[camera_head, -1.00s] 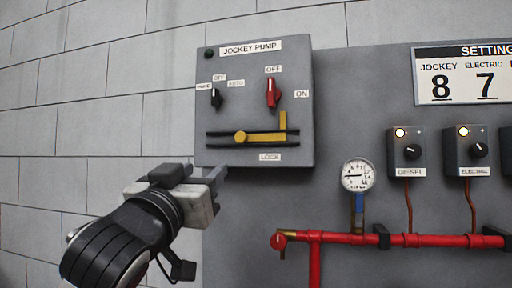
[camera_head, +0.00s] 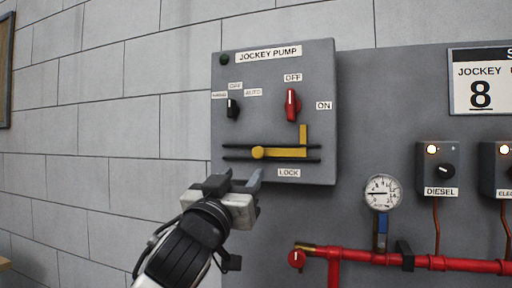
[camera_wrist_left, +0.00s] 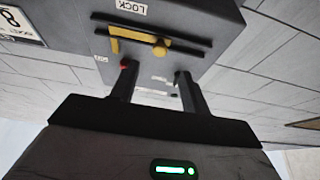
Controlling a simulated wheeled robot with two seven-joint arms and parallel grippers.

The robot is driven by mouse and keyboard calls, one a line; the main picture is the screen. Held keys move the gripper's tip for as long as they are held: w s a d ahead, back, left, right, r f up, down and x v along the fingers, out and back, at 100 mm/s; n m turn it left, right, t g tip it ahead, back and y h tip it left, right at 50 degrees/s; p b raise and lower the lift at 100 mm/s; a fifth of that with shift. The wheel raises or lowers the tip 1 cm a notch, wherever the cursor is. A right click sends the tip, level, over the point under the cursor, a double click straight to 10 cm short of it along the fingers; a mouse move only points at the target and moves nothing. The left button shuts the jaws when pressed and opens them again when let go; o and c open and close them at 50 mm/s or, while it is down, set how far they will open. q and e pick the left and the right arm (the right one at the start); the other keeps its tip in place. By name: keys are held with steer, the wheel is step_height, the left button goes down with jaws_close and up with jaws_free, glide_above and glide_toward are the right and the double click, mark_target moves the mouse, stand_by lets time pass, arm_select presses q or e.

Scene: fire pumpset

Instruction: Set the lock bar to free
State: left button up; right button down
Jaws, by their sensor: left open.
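The yellow lock bar (camera_head: 281,152) lies along a dark slotted rail on the grey jockey pump box (camera_head: 322,90). It has a round knob at its left end and an upright arm at its right end, above the LOCK label (camera_head: 289,173). In the left wrist view the lock bar (camera_wrist_left: 140,38) and its knob show beyond the fingers. My right gripper is not in view.
A red switch handle (camera_head: 292,104) and a small black selector (camera_head: 233,108) sit above the bar. Below right are a pressure gauge (camera_head: 382,192), a red pipe (camera_head: 440,262) and a diesel controller (camera_head: 437,170).

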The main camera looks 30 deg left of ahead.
mark_target(257, 155)
arm_select(q)
steer(key=p+x, duration=0.2)
steer(key=x, duration=0.7)
steer(key=shift+w+r+p, duration=0.15)
steer(key=shift+r+p, duration=0.05)
steer(key=shift+p, duration=0.1)
